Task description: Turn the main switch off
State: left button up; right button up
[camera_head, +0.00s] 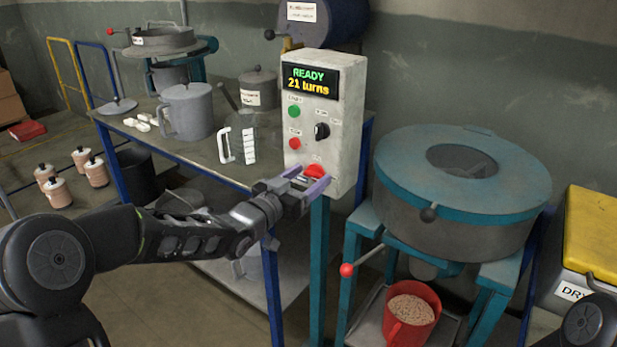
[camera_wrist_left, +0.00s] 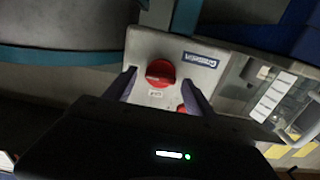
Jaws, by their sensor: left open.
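The grey control box (camera_head: 335,130) stands on a teal post, its display lit "READY 21 turns". The main switch (camera_head: 315,170) is a red knob low on its front, partly covered by my gripper in the head view. In the left wrist view the red knob (camera_wrist_left: 160,72) shows whole, with a small label beside it. My left gripper (camera_head: 304,181) is open in front of the knob, with one finger to each side of it in the wrist view. I cannot tell whether the fingers touch it. My right gripper is out of view.
Above the switch are a green button (camera_head: 294,111), a red button (camera_head: 295,143) and a black selector (camera_head: 322,131). A clear jug (camera_head: 240,140) stands close left of the box. A large round teal-lidded machine (camera_head: 462,185) stands right, above a red bucket (camera_head: 410,318).

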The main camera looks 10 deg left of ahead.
pick_arm(q)
jog(key=shift+w+d, duration=0.1)
jog(key=shift+w, duration=0.1)
jog(key=shift+c, duration=0.2)
jog(key=c, duration=1.3)
